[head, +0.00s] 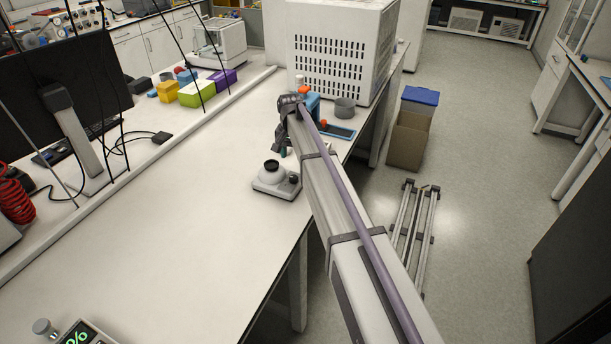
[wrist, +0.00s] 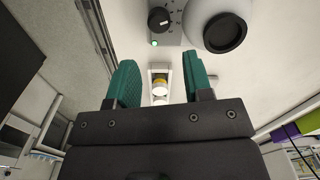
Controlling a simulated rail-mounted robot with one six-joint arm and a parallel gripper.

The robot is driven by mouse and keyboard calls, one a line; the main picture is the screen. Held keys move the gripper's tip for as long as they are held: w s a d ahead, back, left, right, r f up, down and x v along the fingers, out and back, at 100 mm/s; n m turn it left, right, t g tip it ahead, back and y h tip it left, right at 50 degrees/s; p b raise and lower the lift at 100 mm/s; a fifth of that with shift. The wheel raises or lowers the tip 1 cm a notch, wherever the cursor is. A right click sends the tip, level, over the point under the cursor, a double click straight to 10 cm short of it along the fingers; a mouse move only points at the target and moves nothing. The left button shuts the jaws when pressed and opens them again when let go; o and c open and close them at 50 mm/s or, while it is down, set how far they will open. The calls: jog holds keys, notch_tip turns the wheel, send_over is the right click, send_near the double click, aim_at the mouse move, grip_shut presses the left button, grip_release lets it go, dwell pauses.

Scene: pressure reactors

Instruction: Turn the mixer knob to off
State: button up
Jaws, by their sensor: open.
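The mixer (head: 275,187) is a small white unit with a round dark-topped cup, standing on the white bench near its right edge. In the wrist view its black knob (wrist: 158,20) shows at the top, with a pale mark on its face. A small green light (wrist: 154,43) glows just below the knob. The mixer's round black cup (wrist: 225,32) is to the right of it. My gripper (wrist: 159,60) has green fingers, open and empty, with the knob beyond the fingertips and apart from them. In the head view my gripper (head: 283,148) is just behind and above the mixer, partly hidden by my arm.
A large white vented box (head: 340,20) stands behind on the bench. A grey cup (head: 345,107) and a blue tray (head: 340,131) lie near the right edge. Coloured boxes (head: 203,93) stand to the left behind a raised ledge. The bench in front and left of the mixer is clear.

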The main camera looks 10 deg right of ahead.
aim_at(294, 177)
notch_tip(294, 177, down, 11)
jog(key=b, duration=1)
jog(key=shift+d+r, duration=0.1)
jog(key=shift+d, duration=0.05)
jog(key=shift+r, duration=0.1)
jog(key=shift+r, duration=0.1)
jog(key=shift+c, duration=0.2)
jog(key=c, duration=0.6)
